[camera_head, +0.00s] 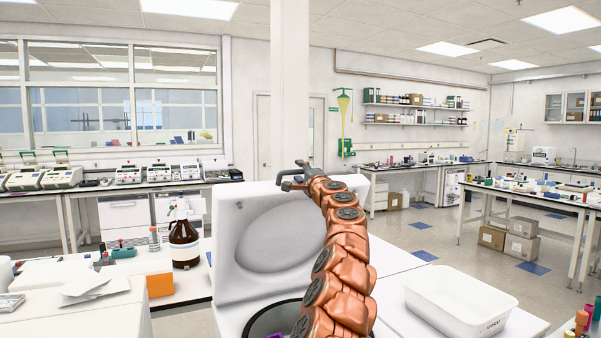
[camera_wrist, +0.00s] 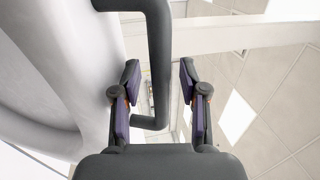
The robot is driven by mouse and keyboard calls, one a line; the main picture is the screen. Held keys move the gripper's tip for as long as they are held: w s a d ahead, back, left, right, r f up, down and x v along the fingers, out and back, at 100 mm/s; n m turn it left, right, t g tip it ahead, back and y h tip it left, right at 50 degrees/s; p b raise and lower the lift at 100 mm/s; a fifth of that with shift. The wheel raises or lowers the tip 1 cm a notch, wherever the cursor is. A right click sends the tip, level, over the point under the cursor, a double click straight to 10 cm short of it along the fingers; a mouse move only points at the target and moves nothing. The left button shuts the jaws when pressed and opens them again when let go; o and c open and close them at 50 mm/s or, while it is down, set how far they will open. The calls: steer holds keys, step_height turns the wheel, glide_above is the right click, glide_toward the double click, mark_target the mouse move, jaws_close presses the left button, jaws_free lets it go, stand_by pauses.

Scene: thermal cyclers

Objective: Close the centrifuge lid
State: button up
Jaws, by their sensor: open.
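The centrifuge lid (camera_head: 228,245) stands open and upright in the head view, its pale inner face with a large oval recess toward me. It also shows as a white curved surface at the left of the wrist view (camera_wrist: 55,60). The centrifuge's dark round bowl (camera_head: 262,322) is below it, partly hidden by my copper arm. My gripper (camera_wrist: 158,80) is open at the lid's upper edge. A dark bent bar handle (camera_wrist: 160,60) runs between its two purple-padded fingers, with gaps visible. In the head view, the dark parts at the lid's top are too small to separate clearly.
A white tub (camera_head: 455,300) stands on the bench to the right. A brown bottle (camera_head: 184,245) and an orange box (camera_head: 159,285) are left of the lid. A pale column (camera_head: 290,90) rises behind. The air above the bowl is partly filled by my arm.

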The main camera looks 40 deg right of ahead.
steer(key=shift+c, duration=0.4)
jaws_close()
